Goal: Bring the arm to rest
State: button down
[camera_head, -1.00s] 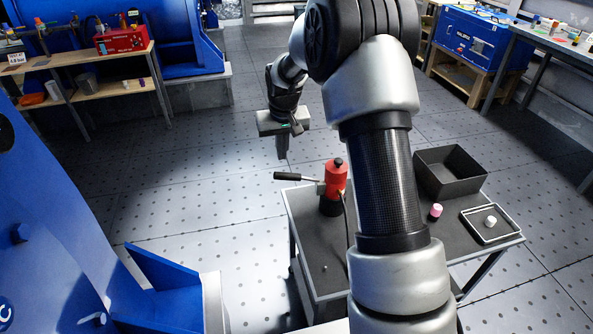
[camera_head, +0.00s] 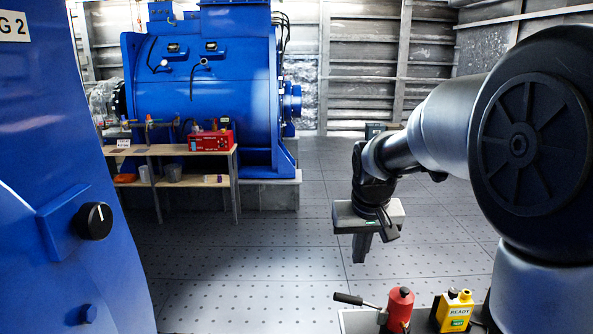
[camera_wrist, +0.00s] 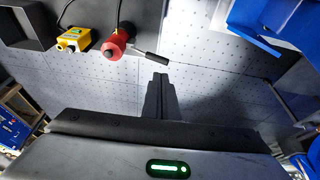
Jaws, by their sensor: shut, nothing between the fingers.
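My gripper (camera_head: 361,248) hangs pointing down over the open floor, left of the cart, in the head view. Its fingers are together with nothing between them. In the wrist view its closed fingers (camera_wrist: 160,84) show against the floor, apart from everything. My arm is bent and comes in from the right side of the head view.
A red tool with a black handle (camera_head: 400,306) and a yellow box marked READY (camera_head: 455,310) stand on the cart (camera_head: 358,322) at bottom right. A blue machine with a black knob (camera_head: 95,221) fills the left. A wooden shelf (camera_head: 188,150) stands before a big blue motor (camera_head: 205,95).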

jog(key=s+r+t, duration=0.1)
jog(key=s+r, duration=0.2)
jog(key=s, duration=1)
jog(key=s+r+t, duration=0.1)
jog(key=s+r, duration=0.1)
jog(key=s, duration=1)
notch_tip(320, 180, up, 16)
jog(key=p, duration=1.5)
jog(key=shift+s+f+p, duration=0.15)
jog(key=shift+p, duration=0.15)
jog(key=shift+a+f, duration=0.1)
jog(key=shift+a, duration=0.05)
